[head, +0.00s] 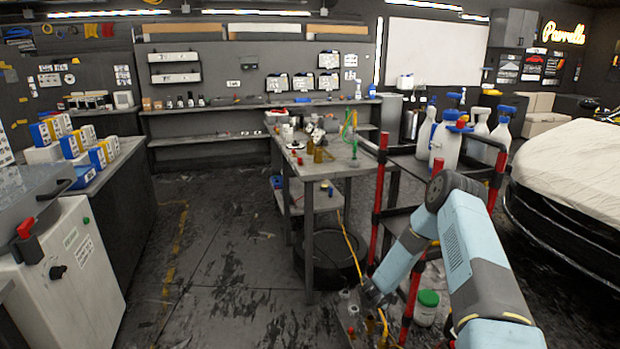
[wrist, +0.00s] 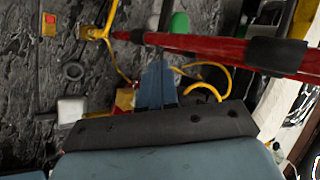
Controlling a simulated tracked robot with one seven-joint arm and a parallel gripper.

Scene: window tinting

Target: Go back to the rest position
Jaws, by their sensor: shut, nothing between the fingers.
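My light-blue arm reaches in from the lower right of the head view and bends down beside the red-posted cart. My gripper (wrist: 157,68) shows in the wrist view as two blue-grey fingers close together, with nothing seen between them. In the head view the gripper end (head: 372,292) is low, near the cart's left posts, and its fingertips are hard to make out. In the wrist view a red post (wrist: 205,45) crosses just beyond the fingertips; I cannot tell whether they touch.
The cart (head: 383,165) carries several spray bottles (head: 447,135). A green-lidded jar (head: 426,308) stands low beside my arm. A grey workbench (head: 325,168) is left of the cart. A covered car (head: 575,170) is at right. Open floor (head: 225,260) lies left of the bench.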

